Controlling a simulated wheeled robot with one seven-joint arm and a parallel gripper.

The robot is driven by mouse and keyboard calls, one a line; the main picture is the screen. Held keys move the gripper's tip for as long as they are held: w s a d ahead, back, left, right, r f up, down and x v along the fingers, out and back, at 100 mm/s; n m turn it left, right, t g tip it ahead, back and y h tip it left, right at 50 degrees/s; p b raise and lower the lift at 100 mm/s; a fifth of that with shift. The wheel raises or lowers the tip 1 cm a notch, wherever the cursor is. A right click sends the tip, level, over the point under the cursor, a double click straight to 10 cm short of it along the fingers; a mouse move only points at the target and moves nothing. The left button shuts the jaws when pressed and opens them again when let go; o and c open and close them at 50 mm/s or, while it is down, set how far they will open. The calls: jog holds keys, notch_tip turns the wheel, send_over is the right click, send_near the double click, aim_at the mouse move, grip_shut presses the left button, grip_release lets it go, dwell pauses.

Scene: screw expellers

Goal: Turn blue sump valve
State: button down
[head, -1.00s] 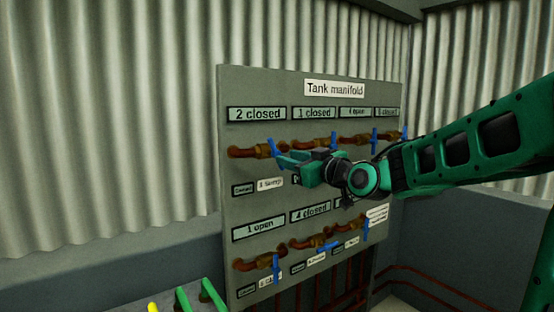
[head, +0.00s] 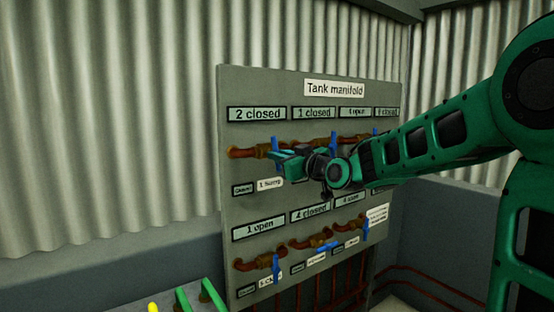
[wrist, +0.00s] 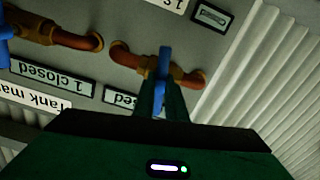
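The blue handle of the upper left valve (head: 275,144) on the Tank manifold board stands about upright. Its lower part is hidden behind my gripper in the head view. My gripper (head: 282,158) reaches in from the right. In the wrist view, the blue handle (wrist: 164,65) sits between the two dark green fingers (wrist: 163,98), which look closed on it from both sides. The sign above this valve (head: 257,114) reads "2 closed". A small white label (head: 270,183) below the valve is too blurred to read surely.
More blue handles sit along the top row, the nearest (head: 333,143) just right of my gripper. A lower row of valves (head: 275,266) runs beneath. Green and yellow levers (head: 212,294) stand at the bottom left. Corrugated wall (head: 110,120) lies behind the board.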

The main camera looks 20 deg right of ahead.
jog(key=m, duration=0.5)
jog(key=shift+m, duration=0.3)
dwell(0.4)
jog(key=c, duration=1.8)
grip_release()
jog(key=v, duration=1)
jog(key=shift+s+d, duration=0.15)
jog(key=shift+s, duration=0.15)
